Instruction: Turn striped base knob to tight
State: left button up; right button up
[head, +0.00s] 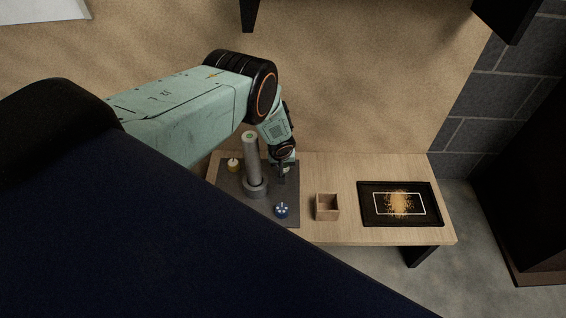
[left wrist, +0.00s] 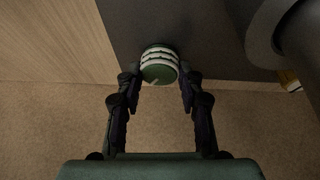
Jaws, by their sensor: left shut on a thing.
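The striped base knob (left wrist: 159,62) is green and white and stands on the dark base plate (left wrist: 180,25). The tips of my left gripper (left wrist: 158,80) are on either side of it, shut on it. A pale pointer mark shows on the knob's green face. In the head view my left gripper (head: 284,172) is over the plate's back right part (head: 290,200), to the right of the grey column (head: 252,160). The knob is mostly hidden there by the gripper. My right gripper is not in view.
A blue knob (head: 282,210) is at the plate's front right and a yellow one (head: 234,164) at its back left. On the wooden table (head: 340,165), a small open wooden box (head: 327,207) and a black tray (head: 365,219) are to the right.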

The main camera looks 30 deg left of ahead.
pick_arm(q)
jog(key=o, duration=1.2)
jog(key=shift+r, duration=0.15)
jog(key=shift+r, duration=4.85)
jog(key=shift+c, duration=0.2)
